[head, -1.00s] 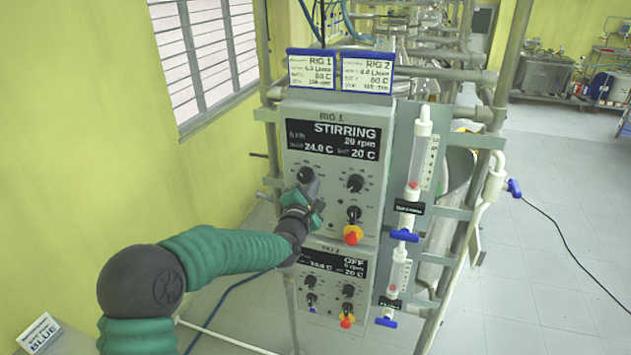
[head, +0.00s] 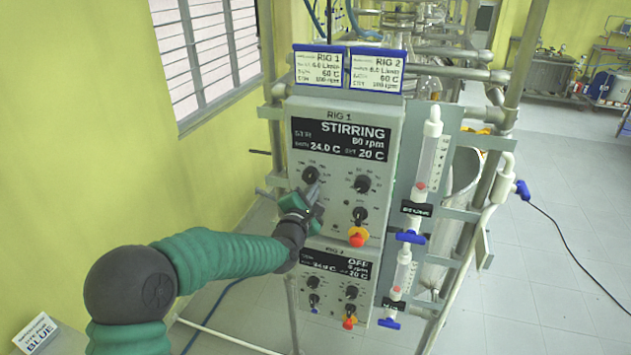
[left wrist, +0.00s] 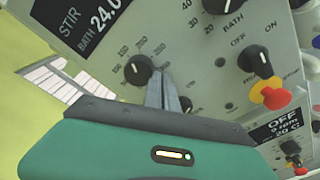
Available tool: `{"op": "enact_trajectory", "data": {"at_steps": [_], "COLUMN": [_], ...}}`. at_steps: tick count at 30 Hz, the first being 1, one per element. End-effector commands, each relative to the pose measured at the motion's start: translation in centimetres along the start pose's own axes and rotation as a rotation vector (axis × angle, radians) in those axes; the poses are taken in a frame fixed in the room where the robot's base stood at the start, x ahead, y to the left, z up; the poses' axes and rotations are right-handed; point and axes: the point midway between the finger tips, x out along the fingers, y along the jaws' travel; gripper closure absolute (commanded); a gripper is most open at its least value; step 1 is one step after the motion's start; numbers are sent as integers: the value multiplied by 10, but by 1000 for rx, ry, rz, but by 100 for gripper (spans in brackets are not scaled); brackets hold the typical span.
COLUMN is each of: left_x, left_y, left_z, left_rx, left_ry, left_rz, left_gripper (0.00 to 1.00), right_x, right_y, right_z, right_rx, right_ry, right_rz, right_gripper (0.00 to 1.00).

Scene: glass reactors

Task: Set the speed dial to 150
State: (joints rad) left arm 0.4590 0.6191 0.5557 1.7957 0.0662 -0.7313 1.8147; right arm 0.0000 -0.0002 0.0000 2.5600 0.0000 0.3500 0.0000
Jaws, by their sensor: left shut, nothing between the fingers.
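The speed dial (head: 311,175) is the black knob at the upper left of the RIG 1 panel (head: 387,145). In the left wrist view it is the black knob (left wrist: 138,69) with a white pointer line and a ring of numbers. The display (head: 340,140) above reads STIRRING and what looks like 80 rpm. My left gripper (head: 316,188) is just below the dial, its fingers pointing at the panel. In the left wrist view its fingertips (left wrist: 161,76) are together and empty, close beside the dial's right side; I cannot tell whether they touch it. My right gripper is not in view.
Right of the dial are the bath dial (head: 362,183), the on/off switch (head: 359,214) and a red-and-yellow stop button (head: 357,237). The RIG 2 panel (head: 337,282), reading OFF, is below. A flowmeter with a blue valve (head: 410,237) stands to the right.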

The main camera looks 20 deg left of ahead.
Motion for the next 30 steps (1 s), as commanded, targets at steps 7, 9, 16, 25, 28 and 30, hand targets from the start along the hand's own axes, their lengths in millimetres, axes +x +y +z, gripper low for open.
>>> {"op": "enact_trajectory", "data": {"at_steps": [7,9,16,25,28,30], "left_x": [-25,-32,-47,-65,-73,-81], "left_y": [13,12,3,-2,-1,-1], "left_z": [-5,-3,-3,-9,-12,-12], "left_rx": [2,4,5,5,5,3], "left_ry": [5,1,1,5,6,5], "left_rz": [37,35,24,14,15,15], "left_gripper": [48,41,41,41,41,41], "right_x": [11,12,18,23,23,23], "right_y": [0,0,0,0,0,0], "right_z": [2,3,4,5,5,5], "right_rx": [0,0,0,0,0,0], "right_ry": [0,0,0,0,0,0], "right_rz": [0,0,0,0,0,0], "right_gripper": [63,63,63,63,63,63]}}
